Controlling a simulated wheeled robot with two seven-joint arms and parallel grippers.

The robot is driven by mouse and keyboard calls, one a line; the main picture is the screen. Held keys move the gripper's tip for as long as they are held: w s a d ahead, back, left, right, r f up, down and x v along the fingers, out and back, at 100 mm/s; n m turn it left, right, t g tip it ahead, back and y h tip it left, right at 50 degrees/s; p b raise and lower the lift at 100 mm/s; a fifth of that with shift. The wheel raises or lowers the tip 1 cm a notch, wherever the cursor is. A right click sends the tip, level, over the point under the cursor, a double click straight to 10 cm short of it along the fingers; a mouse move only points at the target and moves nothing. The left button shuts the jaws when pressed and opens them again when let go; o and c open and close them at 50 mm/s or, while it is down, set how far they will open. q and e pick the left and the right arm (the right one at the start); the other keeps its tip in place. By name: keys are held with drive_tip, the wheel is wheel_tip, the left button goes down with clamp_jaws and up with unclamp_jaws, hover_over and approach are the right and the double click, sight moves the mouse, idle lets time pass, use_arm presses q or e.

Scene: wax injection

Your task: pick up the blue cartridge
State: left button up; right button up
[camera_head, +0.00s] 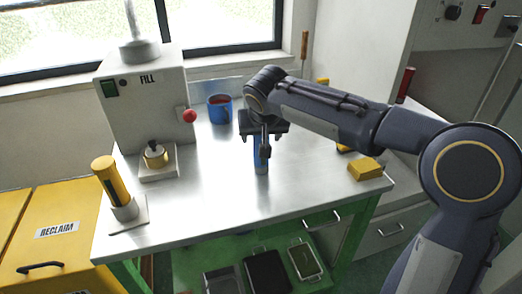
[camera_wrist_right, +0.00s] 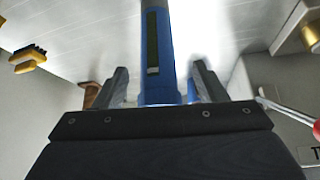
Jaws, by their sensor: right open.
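The blue cartridge (camera_head: 261,160) stands upright on the metal table, with a grey lower end. My right gripper (camera_head: 264,143) is above and around it, and its hand hides the cartridge's top. In the right wrist view the blue cartridge (camera_wrist_right: 158,60) stands between the two open fingers of my right gripper (camera_wrist_right: 159,85), with gaps showing on both sides. A dark window strip runs along its side. My left gripper is in neither view.
The FILL machine (camera_head: 145,95) with a red knob stands at the back left. The table's front middle is clear.

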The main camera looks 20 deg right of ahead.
sight(261, 140)
drive_tip(key=x, duration=0.4)
drive_tip(key=shift+d, duration=0.15)
drive_tip(key=shift+r, duration=0.1)
drive_tip(key=c, duration=1.3)
